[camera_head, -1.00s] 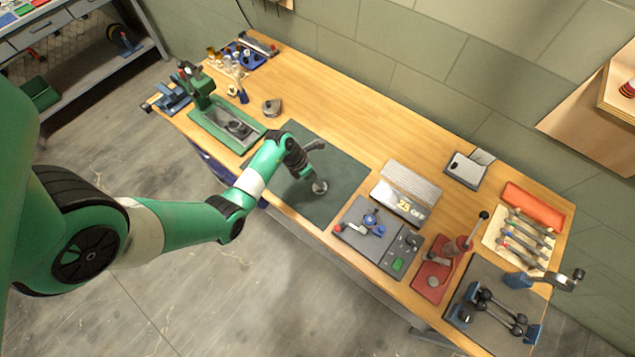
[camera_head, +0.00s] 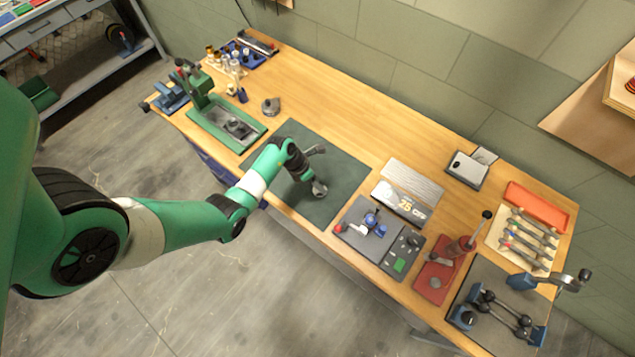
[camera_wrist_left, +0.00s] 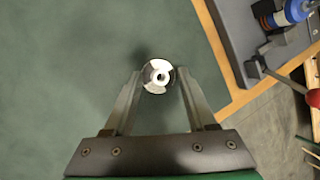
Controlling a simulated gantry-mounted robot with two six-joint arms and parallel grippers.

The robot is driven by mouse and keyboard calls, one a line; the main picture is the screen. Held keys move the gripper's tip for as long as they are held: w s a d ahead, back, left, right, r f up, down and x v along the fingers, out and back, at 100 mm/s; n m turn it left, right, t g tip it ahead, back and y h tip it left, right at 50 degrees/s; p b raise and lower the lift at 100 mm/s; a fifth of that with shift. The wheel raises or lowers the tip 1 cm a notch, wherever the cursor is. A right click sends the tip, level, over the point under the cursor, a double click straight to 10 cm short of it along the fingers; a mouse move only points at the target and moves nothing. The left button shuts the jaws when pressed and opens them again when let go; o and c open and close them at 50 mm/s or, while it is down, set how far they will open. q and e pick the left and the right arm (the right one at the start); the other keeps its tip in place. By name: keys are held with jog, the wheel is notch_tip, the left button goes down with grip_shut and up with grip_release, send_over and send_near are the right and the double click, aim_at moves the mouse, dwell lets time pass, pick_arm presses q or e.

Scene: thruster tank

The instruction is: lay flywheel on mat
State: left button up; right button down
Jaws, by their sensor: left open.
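The flywheel (camera_wrist_left: 156,76) is a small round silver disc with a hole at its centre. In the head view the flywheel (camera_head: 320,189) lies on the dark green mat (camera_head: 341,175), towards the mat's right side. The mat (camera_wrist_left: 70,60) fills most of the left wrist view. My left gripper (camera_wrist_left: 156,75) is open, with one finger on each side of the flywheel and small gaps visible. In the head view my left gripper (camera_head: 318,170) is just above the mat. My right gripper is not in view.
A grey fixture (camera_head: 362,229) with a blue part stands right of the mat. A green press (camera_head: 213,112) stands to its left. Beyond are a sign (camera_head: 402,204) and a red tool stand (camera_head: 440,275). The mat's left part is clear.

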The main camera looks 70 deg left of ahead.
pick_arm(q)
jog(key=shift+r, duration=0.2)
jog(key=p+v, duration=0.4)
jog(key=v, duration=0.7)
jog(key=shift+s+r, duration=0.2)
jog(key=shift+r, duration=0.15)
jog(key=shift+a, duration=0.1)
